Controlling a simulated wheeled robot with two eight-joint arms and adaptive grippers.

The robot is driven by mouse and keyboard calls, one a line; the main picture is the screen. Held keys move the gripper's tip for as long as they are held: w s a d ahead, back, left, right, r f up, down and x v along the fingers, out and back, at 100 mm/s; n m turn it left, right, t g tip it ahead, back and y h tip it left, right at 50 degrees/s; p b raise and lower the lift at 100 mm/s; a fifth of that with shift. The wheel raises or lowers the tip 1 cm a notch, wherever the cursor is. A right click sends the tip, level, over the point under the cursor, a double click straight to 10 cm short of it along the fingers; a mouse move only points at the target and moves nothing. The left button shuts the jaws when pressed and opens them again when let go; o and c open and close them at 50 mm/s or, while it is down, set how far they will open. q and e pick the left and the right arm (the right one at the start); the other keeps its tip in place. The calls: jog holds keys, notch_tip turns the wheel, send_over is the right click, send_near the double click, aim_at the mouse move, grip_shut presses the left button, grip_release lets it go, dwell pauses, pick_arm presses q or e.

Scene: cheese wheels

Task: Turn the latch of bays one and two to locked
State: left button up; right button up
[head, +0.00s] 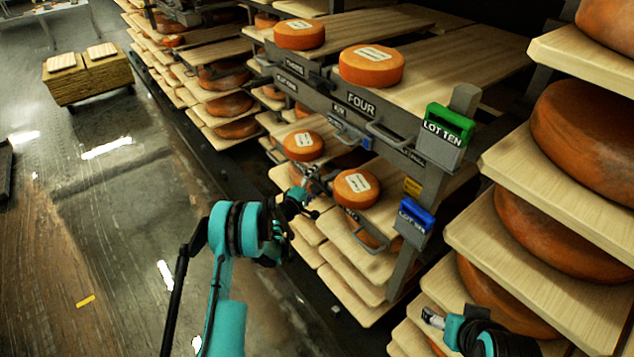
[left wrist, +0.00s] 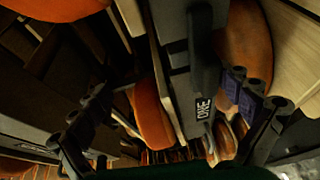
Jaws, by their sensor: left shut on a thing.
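In the head view my left gripper (head: 312,181) is at the front of the rack's lower tier, between two orange cheese wheels. In the left wrist view a plate reading ONE (left wrist: 202,106) sits on a dark rail, with a dark latch bar (left wrist: 204,48) beside it, between my fingers. My left gripper is shut on what appears to be this latch; the contact itself is unclear. The latch of bay two cannot be made out. My right gripper (head: 433,318) is low at the right, away from the latches; its jaws are too small to judge.
The upper tier carries a plate reading FOUR (head: 361,104) and wire handles (head: 392,136). A green LOT TEN box (head: 447,125) and a blue lot box (head: 413,217) hang on the post. Laden shelves (head: 565,260) crowd the right. The floor (head: 110,220) at left is open, with a cart (head: 90,75) behind.

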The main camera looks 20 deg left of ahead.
pick_arm(q)
jog(key=shift+s+a+r, duration=0.15)
jog(key=shift+r, duration=0.25)
jog(key=shift+s+a+r, duration=0.15)
jog(key=shift+r, duration=0.2)
jog(key=shift+v, duration=0.95)
jog(key=s+r, duration=0.2)
jog(key=s, duration=0.1)
jog(key=s+r, duration=0.1)
jog(key=shift+s+a, duration=0.1)
jog(key=shift+s, duration=0.15)
jog(key=c, duration=0.9)
jog(key=shift+s+a+f, duration=0.15)
jog(key=shift+s+f, duration=0.1)
jog(key=shift+s, duration=0.35)
jog(key=shift+s+a+f, duration=0.1)
jog(key=shift+s+f, duration=0.2)
jog(key=shift+s, duration=0.35)
jog(key=shift+s+a+f, duration=0.15)
jog(key=shift+s+f, duration=0.1)
jog(key=shift+s, duration=0.35)
jog(key=shift+c, duration=0.2)
pick_arm(e)
jog(key=shift+s+d+r, duration=0.1)
jog(key=shift+s+r, duration=0.1)
jog(key=shift+s, duration=0.3)
jog(key=shift+s+d+r, duration=0.1)
jog(key=shift+s+r, duration=0.05)
jog(key=shift+s, duration=0.35)
